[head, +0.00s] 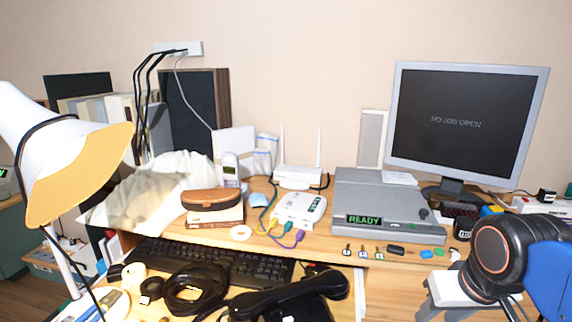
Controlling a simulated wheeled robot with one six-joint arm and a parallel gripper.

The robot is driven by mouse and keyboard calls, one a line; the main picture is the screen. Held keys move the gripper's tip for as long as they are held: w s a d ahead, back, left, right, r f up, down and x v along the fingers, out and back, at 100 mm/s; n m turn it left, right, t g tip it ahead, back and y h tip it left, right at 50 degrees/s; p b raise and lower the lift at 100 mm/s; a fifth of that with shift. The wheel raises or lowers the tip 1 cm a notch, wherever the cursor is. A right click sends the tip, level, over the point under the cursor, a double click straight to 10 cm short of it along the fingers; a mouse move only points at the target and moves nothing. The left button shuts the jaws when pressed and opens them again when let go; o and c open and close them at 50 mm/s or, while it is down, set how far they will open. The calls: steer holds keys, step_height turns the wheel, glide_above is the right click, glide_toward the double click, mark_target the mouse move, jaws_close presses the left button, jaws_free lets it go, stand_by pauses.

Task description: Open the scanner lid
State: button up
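The scanner (377,198) is a flat grey box on the desk, right of centre and in front of the monitor. Its lid lies flat and looks closed. A small display on its front left edge reads READY in green. A small dark knob sits near its right front corner. My arm, with a dark round joint and a blue link, shows at the lower right. Pale grey parts that look like my gripper (468,298) are at the bottom edge, in front of and right of the scanner, apart from it. Its fingertips are not clear.
A monitor (463,125) stands behind the scanner, with white paper (399,178) by the scanner's back edge. Small items (396,250) lie along the desk edge in front. A white router (298,177) stands to the left. A black phone handset (290,293) lies lower down.

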step_height(320, 180, down, 3)
steer(key=s, duration=0.2)
step_height(320, 180, up, 29)
steer(key=m+g, duration=0.4)
steer(key=m, duration=0.7)
glide_above(424, 210)
step_height(424, 210, down, 17)
steer(key=shift+f, duration=0.15)
jaws_close()
